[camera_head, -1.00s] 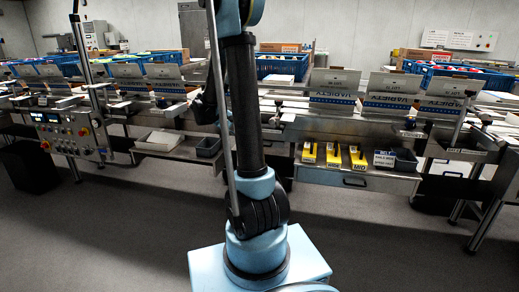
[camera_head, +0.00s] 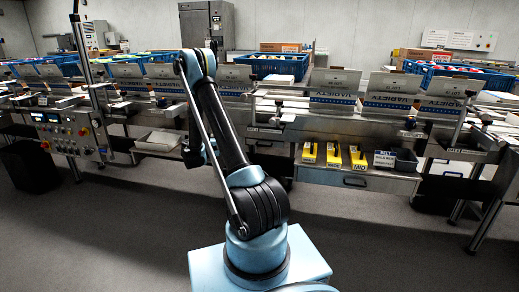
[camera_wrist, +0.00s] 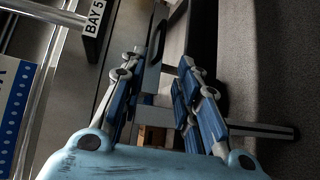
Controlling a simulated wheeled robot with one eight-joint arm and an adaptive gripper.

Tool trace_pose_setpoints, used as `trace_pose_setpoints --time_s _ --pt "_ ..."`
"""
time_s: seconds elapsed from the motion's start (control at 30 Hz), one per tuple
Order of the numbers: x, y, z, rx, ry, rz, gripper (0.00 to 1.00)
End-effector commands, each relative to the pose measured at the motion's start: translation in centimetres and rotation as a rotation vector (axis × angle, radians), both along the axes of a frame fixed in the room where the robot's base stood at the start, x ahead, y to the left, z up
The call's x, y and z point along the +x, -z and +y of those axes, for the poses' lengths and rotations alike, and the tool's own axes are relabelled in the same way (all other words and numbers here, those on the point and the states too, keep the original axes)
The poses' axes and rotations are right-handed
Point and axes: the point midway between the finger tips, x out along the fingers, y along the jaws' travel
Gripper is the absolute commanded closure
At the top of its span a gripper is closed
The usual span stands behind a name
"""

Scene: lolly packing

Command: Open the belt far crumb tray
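My gripper (camera_wrist: 158,65) is open and empty in the wrist view, with its two blue-and-grey fingers apart. A grey panel with a dark handle (camera_wrist: 155,42) shows beyond and between the fingertips; I cannot tell whether it is the far crumb tray. The fingers do not appear to touch it. In the head view the arm's end is low at the left of centre, in front of the belt line, and the fingers are not clear there. A shallow drawer front with a dark handle (camera_head: 355,182) sits under the belt at right of centre and looks closed.
Yellow holders (camera_head: 333,155) and a dark bin (camera_head: 405,160) stand on the shelf above the drawer. A control panel (camera_head: 72,132) stands at left. A "BAY 5" sign (camera_wrist: 94,18) is close to the gripper's left. The floor (camera_head: 110,235) in front is clear.

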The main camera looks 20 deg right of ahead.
Motion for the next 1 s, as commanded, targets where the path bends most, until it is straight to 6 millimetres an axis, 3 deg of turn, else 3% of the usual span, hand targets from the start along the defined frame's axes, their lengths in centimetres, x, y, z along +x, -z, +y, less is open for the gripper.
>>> trace_pose_setpoints --time_s 0.37,1.0 --pt "0.5 1.6 -0.5 -0.041 0.002 -0.004 0.7" --pt "2.4 3.1 -11.0 -0.039 0.003 -0.003 0.7"
